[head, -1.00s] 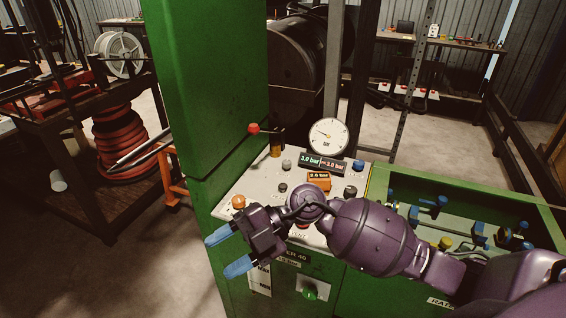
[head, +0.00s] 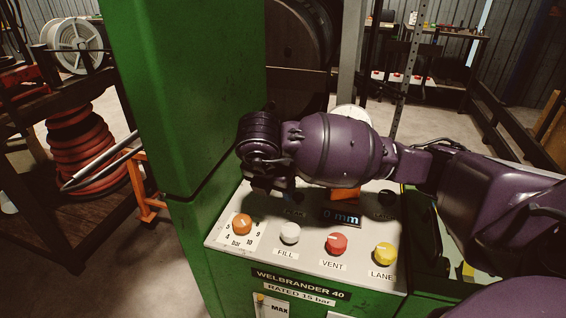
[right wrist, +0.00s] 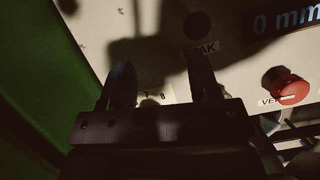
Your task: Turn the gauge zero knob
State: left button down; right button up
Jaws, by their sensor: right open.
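The sloped control panel (head: 222,236) carries an orange knob (head: 242,223) on a numbered bar scale, a white FILL knob (head: 290,233), a red VENT knob (head: 336,243) and a yellow LANE knob (head: 384,253). I cannot tell a knob marked as gauge zero. The round gauge (head: 352,112) is mostly hidden behind my right arm. My right gripper (right wrist: 160,88) is open over the panel, its fingers straddling part of the numbered scale label in the right wrist view. The red VENT knob (right wrist: 287,87) lies to their right. My left gripper is not in view.
A display (head: 341,217) reads 0 mm. A tall green cabinet (head: 185,90) stands close to the left of the panel. An orange stand (head: 148,190) and red coiled hose (head: 77,150) are farther left.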

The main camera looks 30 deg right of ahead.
jog(key=shift+w+d+f, duration=0.1)
jog(key=shift+w, duration=0.05)
jog(key=shift+d, duration=0.25)
jog(key=w+d, duration=0.2)
jog(key=d, duration=0.1)
jog(key=w+d, duration=0.1)
jog(key=shift+d, duration=0.2)
jog(key=w+d, duration=0.1)
jog(key=d, duration=0.1)
jog(key=w+d+b, duration=0.1)
jog(key=w+d, duration=0.1)
jog(key=shift+w+d, duration=0.1)
jog(key=shift+d, duration=0.2)
jog(key=shift+x, duration=0.95)
jog(key=shift+w+d+f+b, duration=0.2)
jog(key=shift+d+f+b, duration=0.1)
jog(key=shift+f, duration=0.1)
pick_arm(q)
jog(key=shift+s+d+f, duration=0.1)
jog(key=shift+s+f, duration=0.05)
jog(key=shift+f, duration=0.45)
